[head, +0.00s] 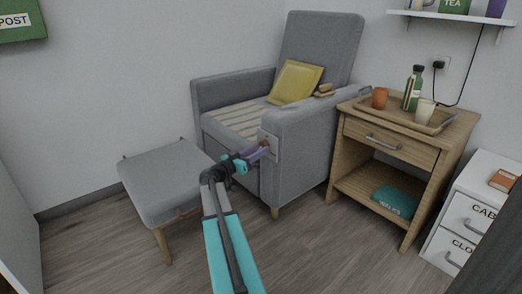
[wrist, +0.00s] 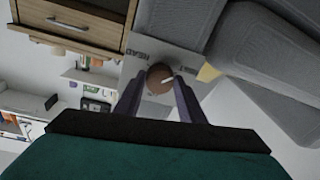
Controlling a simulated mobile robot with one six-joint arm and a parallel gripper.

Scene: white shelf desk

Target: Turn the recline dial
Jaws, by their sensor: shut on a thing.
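The recline dial (wrist: 160,79) is a round brown knob with a pale pointer mark, set on a light plate (wrist: 187,62) with lettering. In the head view the plate (head: 269,146) is on the front of the grey armchair's right arm, with the dial partly hidden by my gripper. My gripper (head: 264,146) has purple fingers and reaches the plate from the front left. In the wrist view my gripper (wrist: 157,88) has one finger on each side of the dial, shut on it. The armchair (head: 318,50) stands against the wall, with a yellow cushion (head: 295,82) on it.
A grey footstool (head: 165,185) stands left of my arm. A wooden side table (head: 350,130) right of the chair bears a tray (head: 447,122) with a bottle (head: 413,88) and cups. A white cabinet (head: 465,215) is at far right. Bare floor (head: 320,245) lies in front.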

